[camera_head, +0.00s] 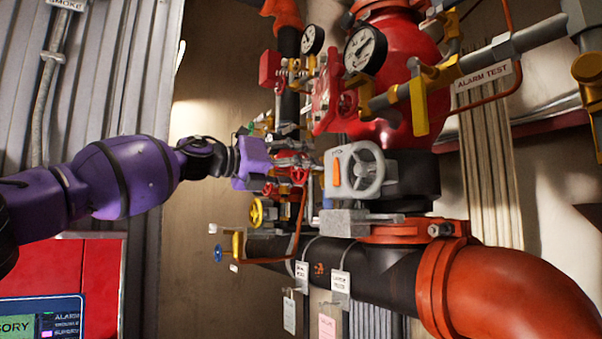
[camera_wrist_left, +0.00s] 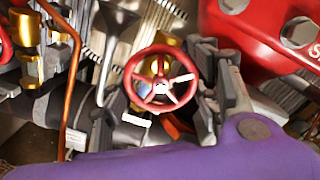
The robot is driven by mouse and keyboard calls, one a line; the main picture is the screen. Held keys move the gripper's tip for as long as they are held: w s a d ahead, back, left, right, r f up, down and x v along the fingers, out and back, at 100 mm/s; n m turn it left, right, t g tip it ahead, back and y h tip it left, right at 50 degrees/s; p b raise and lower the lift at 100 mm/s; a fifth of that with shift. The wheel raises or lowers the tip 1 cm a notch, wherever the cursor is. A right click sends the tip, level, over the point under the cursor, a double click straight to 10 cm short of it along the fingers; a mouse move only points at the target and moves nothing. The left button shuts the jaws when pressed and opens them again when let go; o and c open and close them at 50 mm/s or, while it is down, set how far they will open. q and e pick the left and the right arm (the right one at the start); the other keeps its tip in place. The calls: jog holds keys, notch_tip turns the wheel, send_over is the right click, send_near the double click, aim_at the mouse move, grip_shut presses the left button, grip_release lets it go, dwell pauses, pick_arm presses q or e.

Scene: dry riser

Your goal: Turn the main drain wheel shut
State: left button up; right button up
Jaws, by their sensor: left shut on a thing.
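My left gripper (camera_head: 292,157) reaches in from the left to the cluster of valves on the riser. In the left wrist view its two fingers (camera_wrist_left: 160,97) are on either side of a red spoked handwheel (camera_wrist_left: 137,88), closed on its rim. No readable label names this wheel as the main drain. In the head view the gripped wheel is largely hidden by the fingers and fittings. Another red handwheel (camera_wrist_left: 62,22) is at the upper left of the wrist view, apart from the fingers. My right gripper is not in view.
A grey handwheel (camera_head: 378,168) sits right of my gripper, a yellow wheel (camera_head: 256,212) below it and a small blue wheel (camera_head: 218,254) lower left. Gauges (camera_head: 365,50) and a red valve body (camera_head: 406,65) crowd above. A large orange elbow (camera_head: 500,295) is lower right.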

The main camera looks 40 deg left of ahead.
aim_at(297, 168)
pick_arm(q)
jog(key=m, duration=0.4)
jog(key=shift+w+a+f, duration=0.1)
jog(key=shift+f, duration=0.05)
jog(key=shift+m, duration=0.4)
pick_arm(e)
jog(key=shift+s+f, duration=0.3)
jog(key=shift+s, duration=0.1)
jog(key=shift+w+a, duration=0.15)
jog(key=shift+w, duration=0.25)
pick_arm(q)
jog(key=o, duration=1.2)
jog(key=shift+c, duration=0.2)
jog(key=shift+r+v, duration=0.15)
jog(key=shift+v, duration=0.95)
jog(key=shift+r+v, duration=0.1)
jog(key=shift+v, duration=2.55)
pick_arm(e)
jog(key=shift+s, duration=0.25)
